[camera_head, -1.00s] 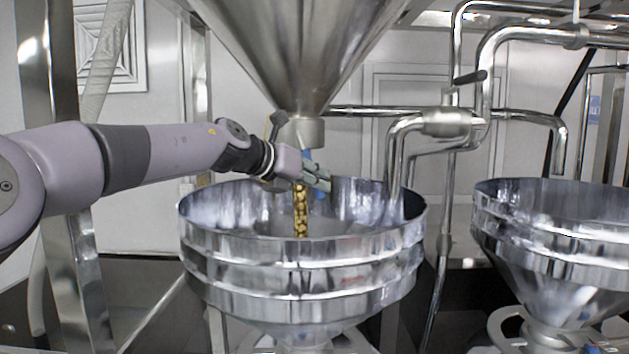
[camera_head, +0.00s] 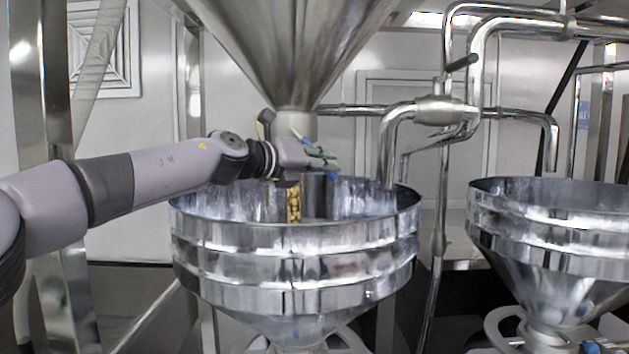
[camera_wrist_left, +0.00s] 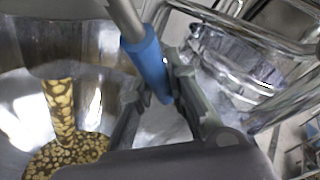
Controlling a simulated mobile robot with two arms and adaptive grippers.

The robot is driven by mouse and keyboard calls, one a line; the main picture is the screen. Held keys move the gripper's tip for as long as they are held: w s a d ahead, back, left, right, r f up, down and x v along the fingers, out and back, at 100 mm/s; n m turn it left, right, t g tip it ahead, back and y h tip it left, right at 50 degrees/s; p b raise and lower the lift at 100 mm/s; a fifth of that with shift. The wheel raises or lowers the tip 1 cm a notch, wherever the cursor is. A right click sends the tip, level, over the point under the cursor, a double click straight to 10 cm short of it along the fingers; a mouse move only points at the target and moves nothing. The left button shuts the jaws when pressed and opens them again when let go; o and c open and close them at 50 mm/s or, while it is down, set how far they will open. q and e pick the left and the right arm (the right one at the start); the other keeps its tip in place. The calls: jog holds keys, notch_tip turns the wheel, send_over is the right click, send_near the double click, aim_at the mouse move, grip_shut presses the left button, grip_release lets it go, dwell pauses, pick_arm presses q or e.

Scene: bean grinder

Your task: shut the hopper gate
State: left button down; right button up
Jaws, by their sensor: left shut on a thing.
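The steel hopper (camera_head: 290,50) is a large cone hanging above a round steel funnel (camera_head: 290,238). Gold-brown beans (camera_head: 293,203) fall in a stream below its outlet into that funnel. In the left wrist view the bean stream (camera_wrist_left: 60,108) lands on a pile of beans. My left gripper (camera_head: 322,157) is beside the hopper outlet, above the funnel's rim. In the left wrist view its fingers (camera_wrist_left: 160,90) are shut on the blue grip of the gate handle (camera_wrist_left: 147,65), whose grey rod runs up to the top edge. The gate plate itself cannot be made out. My right gripper is not in view.
A second steel funnel (camera_head: 555,225) stands to the right. Bent steel pipes (camera_head: 425,112) run between and above the funnels, close to the right of my left gripper. A steel post (camera_head: 48,110) stands at the left.

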pick_arm(q)
jog(key=shift+d+r+n+t+h+b, duration=0.45)
jog(key=shift+r+n+t+h+b, duration=0.05)
jog(key=shift+n, duration=0.1)
jog(key=shift+d+r+n+h, duration=0.25)
jog(key=shift+r+n+h, duration=0.05)
jog(key=shift+r, duration=0.2)
jog(key=c, duration=1.5)
grip_release()
jog(key=shift+d+f, duration=0.1)
jog(key=shift+c, duration=0.2)
jog(key=v, duration=1.2)
jog(key=shift+f, duration=0.1)
